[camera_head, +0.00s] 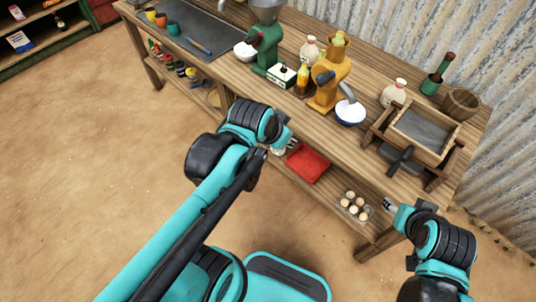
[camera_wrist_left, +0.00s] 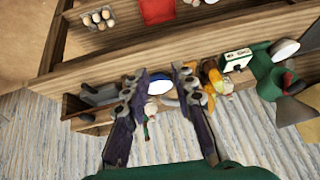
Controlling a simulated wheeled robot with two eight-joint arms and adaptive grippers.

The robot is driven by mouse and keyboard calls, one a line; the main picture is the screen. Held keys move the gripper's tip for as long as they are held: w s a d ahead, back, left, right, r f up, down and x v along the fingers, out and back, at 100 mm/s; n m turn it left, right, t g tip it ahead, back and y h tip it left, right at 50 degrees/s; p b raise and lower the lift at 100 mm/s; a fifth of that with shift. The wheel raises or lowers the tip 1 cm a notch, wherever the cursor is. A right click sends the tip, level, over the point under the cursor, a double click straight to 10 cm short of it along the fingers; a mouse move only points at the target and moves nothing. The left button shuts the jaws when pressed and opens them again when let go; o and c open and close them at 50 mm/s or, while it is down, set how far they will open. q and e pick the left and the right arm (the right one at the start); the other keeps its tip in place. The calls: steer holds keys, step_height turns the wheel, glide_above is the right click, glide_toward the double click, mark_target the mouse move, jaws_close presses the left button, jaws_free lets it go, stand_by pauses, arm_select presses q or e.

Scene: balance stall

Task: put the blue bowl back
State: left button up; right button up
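The blue-rimmed bowl (camera_head: 350,113) stands on the wooden counter under the spout of the orange machine (camera_head: 328,88), with pale contents. In the left wrist view the bowl (camera_wrist_left: 160,87) shows beyond and between my left fingers. My left gripper (camera_wrist_left: 158,82) is open and empty, apart from the bowl. In the head view it is mostly hidden by my forearm, near the counter's front edge. My right gripper (camera_head: 390,205) is below the counter's front right edge, apart from the bowl; its finger opening is too small to judge.
A green grinder (camera_head: 266,40) with a white bowl (camera_head: 245,51) stands at the left. A wooden frame (camera_head: 420,135) with a grey tray is at the right. A red tray (camera_head: 307,163) and several eggs (camera_head: 354,205) sit on the lower shelf. Cups (camera_head: 161,19) stand upper left.

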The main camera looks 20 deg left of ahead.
arm_select(q)
steer(key=s+a+f+n, duration=0.2)
steer(key=s+n, duration=0.1)
steer(key=s, duration=0.3)
steer(key=shift+f+n+t+y, duration=0.3)
steer(key=shift+y, duration=0.1)
steer(key=shift+o, duration=0.4)
stand_by(1.2)
